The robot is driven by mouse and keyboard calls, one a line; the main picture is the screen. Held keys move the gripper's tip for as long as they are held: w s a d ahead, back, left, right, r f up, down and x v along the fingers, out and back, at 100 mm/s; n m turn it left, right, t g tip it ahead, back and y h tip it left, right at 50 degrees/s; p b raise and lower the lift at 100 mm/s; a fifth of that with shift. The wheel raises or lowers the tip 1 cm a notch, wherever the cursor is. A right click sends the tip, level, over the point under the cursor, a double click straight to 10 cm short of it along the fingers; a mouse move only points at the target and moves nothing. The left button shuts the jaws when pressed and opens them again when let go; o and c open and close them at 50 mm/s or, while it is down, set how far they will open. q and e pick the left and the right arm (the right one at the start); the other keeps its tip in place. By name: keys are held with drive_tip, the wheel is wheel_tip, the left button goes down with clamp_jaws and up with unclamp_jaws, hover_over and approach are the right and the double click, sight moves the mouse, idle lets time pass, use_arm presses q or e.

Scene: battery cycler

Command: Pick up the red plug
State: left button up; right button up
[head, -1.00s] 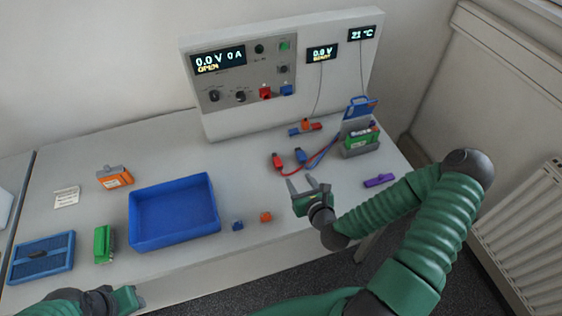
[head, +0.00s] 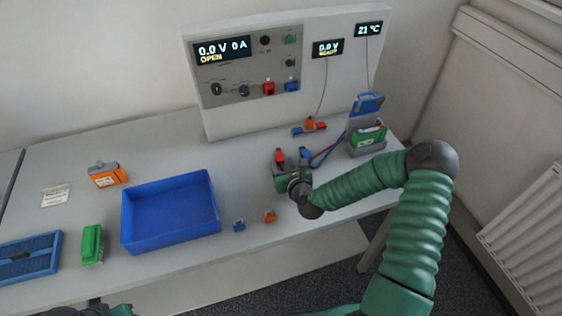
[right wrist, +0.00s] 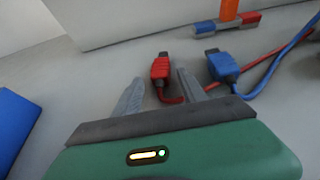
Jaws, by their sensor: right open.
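The red plug (head: 280,156) lies on the table with a red cable. My right gripper (head: 280,163) is over the table just in front of it, its fingers partly hidden. In the right wrist view, the open fingers (right wrist: 160,78) point at the red plug (right wrist: 160,68), which lies between and slightly beyond their tips. The gripper appears empty. The blue plug (right wrist: 222,66) lies just right of the right finger; it also shows in the head view (head: 304,153). Only a sliver of my left gripper (head: 122,311) shows at the bottom edge; its fingers are not visible.
A red, blue and orange piece (head: 310,127) lies behind the plugs, near the cycler panel (head: 250,72). A holder with a green battery (head: 368,138) stands to the right.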

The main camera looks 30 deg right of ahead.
sight(283, 159)
drive_tip(key=shift+w+a, duration=0.15)
drive_tip(key=shift+a, duration=0.1)
drive_tip(key=shift+d, duration=0.6)
drive_tip(key=c, duration=0.6)
drive_tip(key=shift+d+f, duration=0.15)
drive_tip(key=shift+d, duration=0.05)
drive_tip(key=shift+c, duration=2.3)
drive_tip(key=shift+a, duration=0.5)
clamp_jaws()
drive_tip(key=shift+d+r, duration=0.15)
drive_tip(key=shift+r, duration=0.5)
drive_tip(key=shift+d+r, duration=0.2)
drive_tip(key=shift+r, duration=0.8)
drive_tip(key=shift+s+a+r, duration=0.2)
drive_tip(key=shift+s+a, duration=0.1)
drive_tip(key=shift+a, duration=0.2)
drive_tip(key=s+a, duration=0.2)
drive_tip(key=a, duration=0.1)
drive_tip(key=s+a, duration=0.2)
drive_tip(key=a, duration=0.2)
drive_tip(key=s+a+r+b, duration=0.1)
drive_tip(key=s+a, duration=0.1)
drive_tip(key=a, duration=0.2)
drive_tip(key=shift+s+a+r+p, duration=0.3)
drive_tip(key=shift+s+a+p, duration=0.3)
drive_tip(key=shift+a, duration=0.2)
drive_tip(key=shift+s+a, duration=0.25)
